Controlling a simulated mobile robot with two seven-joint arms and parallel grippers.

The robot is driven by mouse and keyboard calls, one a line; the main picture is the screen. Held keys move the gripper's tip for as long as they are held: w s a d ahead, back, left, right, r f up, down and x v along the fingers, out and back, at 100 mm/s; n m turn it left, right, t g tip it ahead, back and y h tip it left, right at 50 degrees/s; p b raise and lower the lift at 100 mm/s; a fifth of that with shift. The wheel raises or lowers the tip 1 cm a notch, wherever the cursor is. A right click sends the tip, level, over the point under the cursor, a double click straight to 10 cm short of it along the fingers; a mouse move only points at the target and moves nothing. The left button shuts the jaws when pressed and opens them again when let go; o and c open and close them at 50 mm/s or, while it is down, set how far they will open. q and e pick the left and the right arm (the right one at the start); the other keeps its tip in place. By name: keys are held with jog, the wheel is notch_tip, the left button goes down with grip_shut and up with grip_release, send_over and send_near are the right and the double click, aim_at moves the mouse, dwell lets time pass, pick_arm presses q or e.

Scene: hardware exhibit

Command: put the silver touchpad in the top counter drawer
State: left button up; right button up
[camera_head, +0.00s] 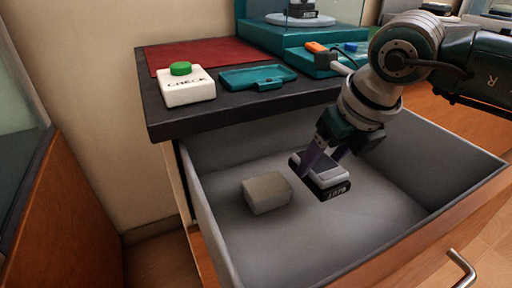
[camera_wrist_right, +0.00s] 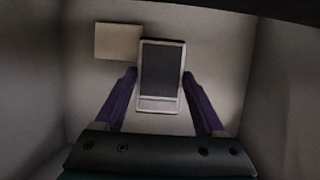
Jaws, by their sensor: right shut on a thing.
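The silver touchpad (camera_head: 327,177), a small silver device with a dark face and a black base with a number label, is inside the open top counter drawer (camera_head: 215,222). My right gripper (camera_head: 322,160) reaches down into the drawer with its purple fingers shut on the touchpad's sides. In the right wrist view the touchpad (camera_wrist_right: 160,103) sits between the two fingertips (camera_wrist_right: 160,75). I cannot tell if its base touches the drawer floor. My left gripper is not in view.
A pale grey block (camera_head: 267,193) lies in the drawer left of the touchpad. The front of the drawer floor is clear. On the dark counter (camera_head: 230,112) above stand a white CHECK box with a green button (camera_head: 188,88) and a teal tray (camera_head: 258,77). The drawer's metal handle (camera_head: 462,268) is at the lower right.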

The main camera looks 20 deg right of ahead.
aim_at(325, 169)
notch_tip(325, 169, down, 3)
jog(key=shift+s+a+f+b, duration=0.1)
jog(key=shift+f+b, duration=0.05)
jog(key=shift+b, duration=0.25)
jog(key=shift+f+b, duration=0.8)
jog(key=shift+f, duration=1.15)
jog(key=shift+f, duration=0.1)
jog(key=o, duration=1.4)
jog(key=shift+r, duration=0.35)
jog(key=p+v, duration=0.5)
jog(key=v, duration=0.5)
jog(key=shift+s+r, duration=0.1)
jog(key=shift+r, duration=0.3)
jog(key=shift+s+r+p, duration=0.2)
jog(key=shift+r+p, duration=0.1)
